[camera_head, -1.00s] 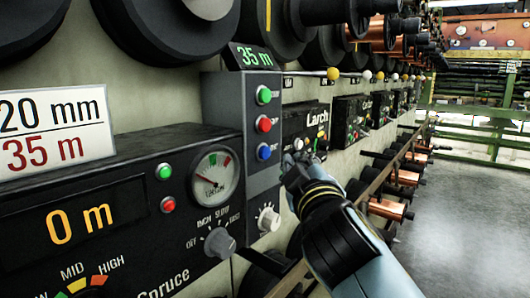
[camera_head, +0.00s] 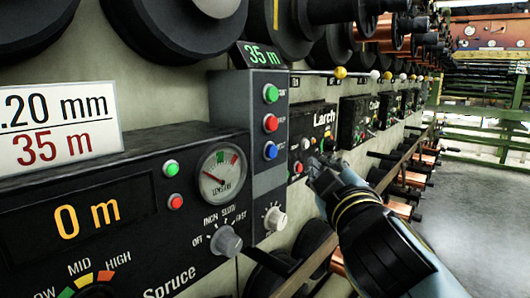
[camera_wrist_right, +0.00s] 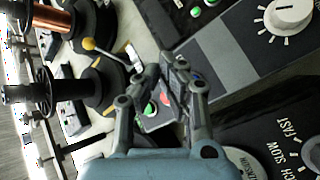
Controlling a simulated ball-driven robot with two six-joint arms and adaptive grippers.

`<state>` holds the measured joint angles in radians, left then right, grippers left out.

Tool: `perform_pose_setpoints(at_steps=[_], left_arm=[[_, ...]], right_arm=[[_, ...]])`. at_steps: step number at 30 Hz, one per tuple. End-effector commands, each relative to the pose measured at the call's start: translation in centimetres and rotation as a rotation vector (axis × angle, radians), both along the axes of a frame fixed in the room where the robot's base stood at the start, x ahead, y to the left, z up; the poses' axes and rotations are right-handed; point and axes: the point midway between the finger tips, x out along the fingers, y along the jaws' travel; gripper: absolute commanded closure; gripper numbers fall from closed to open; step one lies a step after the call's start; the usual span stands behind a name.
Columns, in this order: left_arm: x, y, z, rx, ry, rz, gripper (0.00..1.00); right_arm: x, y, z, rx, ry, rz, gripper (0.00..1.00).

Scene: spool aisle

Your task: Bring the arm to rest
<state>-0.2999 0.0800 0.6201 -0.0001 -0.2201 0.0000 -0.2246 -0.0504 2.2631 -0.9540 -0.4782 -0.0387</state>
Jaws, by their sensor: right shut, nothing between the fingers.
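My right arm reaches in from the lower right in the head view. Its gripper (camera_head: 316,168) is shut and empty, in front of the wall of machines, to the right of a grey button box (camera_head: 233,90). In the head view it overlaps the lower part of the Larch panel (camera_head: 322,118); I cannot tell any contact. In the right wrist view the gripper (camera_wrist_right: 163,72) has its fingers together, with green and red buttons showing behind them. My left gripper is not in view.
The button box carries green (camera_head: 271,93), red (camera_head: 270,123) and blue (camera_head: 270,150) buttons. The Spruce panel (camera_head: 130,200) reads 0 m and has a selector knob (camera_head: 226,241). Copper spools (camera_head: 412,174) line the lower right. The grey floor (camera_head: 480,200) is open.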

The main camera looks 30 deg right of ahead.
Motion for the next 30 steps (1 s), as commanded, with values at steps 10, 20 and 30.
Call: perform_pose_setpoints(at_steps=[10, 20, 30], left_arm=[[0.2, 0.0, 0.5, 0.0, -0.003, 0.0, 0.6], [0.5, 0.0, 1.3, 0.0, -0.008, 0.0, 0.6], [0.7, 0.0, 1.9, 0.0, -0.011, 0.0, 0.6]], right_arm=[[0.3, 0.0, -3.1, -0.006, 0.074, 0.011, 1.0], [-2.8, 1.3, -27.7, 0.186, 0.526, 0.089, 1.0], [-20.2, 1.3, -49.9, 0.5, 0.983, 0.006, 1.0]])
